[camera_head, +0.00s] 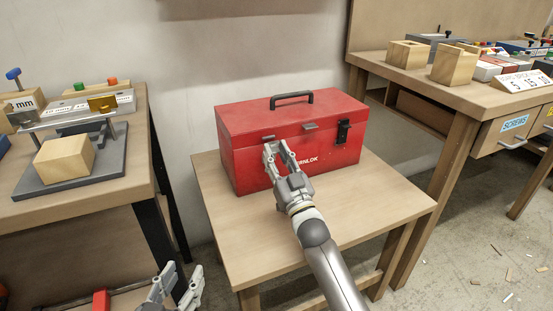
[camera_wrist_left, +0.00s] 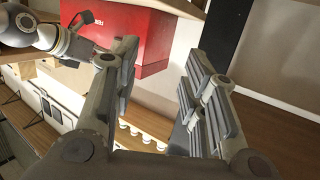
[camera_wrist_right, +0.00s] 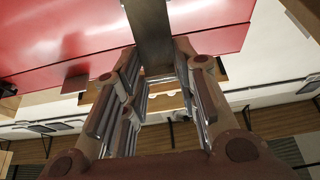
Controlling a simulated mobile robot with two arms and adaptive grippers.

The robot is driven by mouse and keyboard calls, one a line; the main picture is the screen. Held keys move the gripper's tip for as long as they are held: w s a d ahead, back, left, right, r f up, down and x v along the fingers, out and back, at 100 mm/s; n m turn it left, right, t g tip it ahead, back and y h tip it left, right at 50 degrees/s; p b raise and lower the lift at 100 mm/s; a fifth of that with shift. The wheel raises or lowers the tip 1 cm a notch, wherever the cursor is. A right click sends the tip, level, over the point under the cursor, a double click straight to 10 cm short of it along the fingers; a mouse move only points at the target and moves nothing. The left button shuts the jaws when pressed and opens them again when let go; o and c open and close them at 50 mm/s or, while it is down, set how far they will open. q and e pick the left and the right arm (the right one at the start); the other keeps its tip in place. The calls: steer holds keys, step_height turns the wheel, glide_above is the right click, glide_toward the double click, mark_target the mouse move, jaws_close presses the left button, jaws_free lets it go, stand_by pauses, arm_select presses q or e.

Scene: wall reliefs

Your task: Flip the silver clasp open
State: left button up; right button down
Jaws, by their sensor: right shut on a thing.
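A red toolbox (camera_head: 290,150) with a black top handle (camera_head: 291,99) stands closed on a small wooden table. My right gripper (camera_head: 273,148) is at the left part of its front face. In the right wrist view a flat silver clasp (camera_wrist_right: 150,30) reaches down between the fingers, and the gripper (camera_wrist_right: 157,62) is shut on it. The fingers hide much of the clasp in the head view. A black latch (camera_head: 343,131) is on the right of the front. My left gripper (camera_head: 178,287) is open and empty, low in front of the table, apart from the toolbox.
The small table (camera_head: 385,205) is clear right of the toolbox. A workbench (camera_head: 110,190) with a wooden block (camera_head: 64,158) on a grey plate stands at left. Another bench (camera_head: 440,93) with wooden blocks and a drawer labelled SCREWS (camera_head: 510,132) stands at right.

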arm_select(q)
step_height(320, 180, up, 12)
steer(key=s+d+t+h+b, duration=0.1)
steer(key=t+h+b, duration=0.1)
steer(key=t, duration=0.5)
steer(key=shift+d, duration=0.2)
arm_select(e)
steer(key=shift+s+f+t, duration=0.15)
steer(key=shift+t, duration=0.45)
arm_select(q)
steer(key=shift+f, duration=0.15)
arm_select(e)
steer(key=c, duration=1.2)
jaws_free()
steer(key=shift+f, duration=0.1)
steer(key=s+d, duration=0.2)
steer(key=s, duration=0.5)
steer(key=s+d+f, duration=0.1)
steer(key=s+d, duration=0.1)
steer(key=s, duration=0.5)
steer(key=shift+d+f, duration=0.15)
steer(key=shift+d, duration=0.15)
steer(key=shift+s, duration=0.1)
